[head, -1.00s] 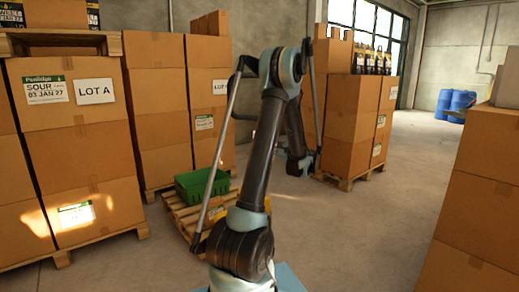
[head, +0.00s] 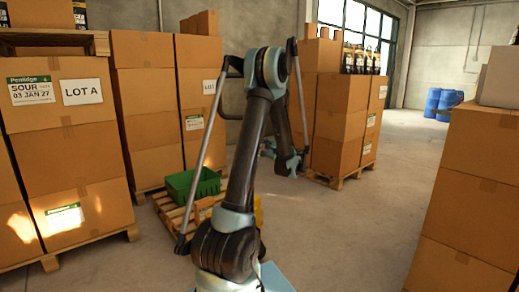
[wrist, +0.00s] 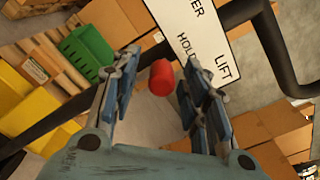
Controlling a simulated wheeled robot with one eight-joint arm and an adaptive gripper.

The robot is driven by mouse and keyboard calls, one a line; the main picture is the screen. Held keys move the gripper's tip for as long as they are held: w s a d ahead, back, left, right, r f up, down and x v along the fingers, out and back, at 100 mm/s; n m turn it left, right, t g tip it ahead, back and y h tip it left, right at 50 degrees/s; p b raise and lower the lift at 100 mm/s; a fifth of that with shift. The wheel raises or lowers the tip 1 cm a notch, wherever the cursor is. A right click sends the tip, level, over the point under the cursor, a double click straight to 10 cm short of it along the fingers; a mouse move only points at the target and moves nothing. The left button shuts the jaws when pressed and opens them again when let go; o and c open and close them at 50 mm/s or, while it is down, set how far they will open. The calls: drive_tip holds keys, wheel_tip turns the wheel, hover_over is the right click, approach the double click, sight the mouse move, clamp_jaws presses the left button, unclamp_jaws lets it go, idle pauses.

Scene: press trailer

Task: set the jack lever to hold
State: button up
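The jack lever shows in the wrist view as a short red knob (wrist: 161,78). A white label plate (wrist: 198,35) beyond it reads "HOLD" and "LIFT", with a cut-off word ending in "ER". The knob lies nearest the "HOLD" lettering in the picture. The dark jack handle (wrist: 283,55) curves around the plate. My gripper (wrist: 160,66) is open, with one finger on each side of the knob. A gap shows on the left of the knob and a narrower one on the right. In the head view my fingers cannot be made out behind my arm.
A green crate (head: 191,185) stands on a low pallet (head: 167,208) left of my arm. Stacked cartons stand at left (head: 70,145), behind (head: 335,110) and at right (head: 465,190). Blue drums (head: 440,103) are far right. Open floor (head: 360,235) lies right of my arm.

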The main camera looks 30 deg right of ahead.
drive_tip(key=v, duration=1.2)
idle(0.4)
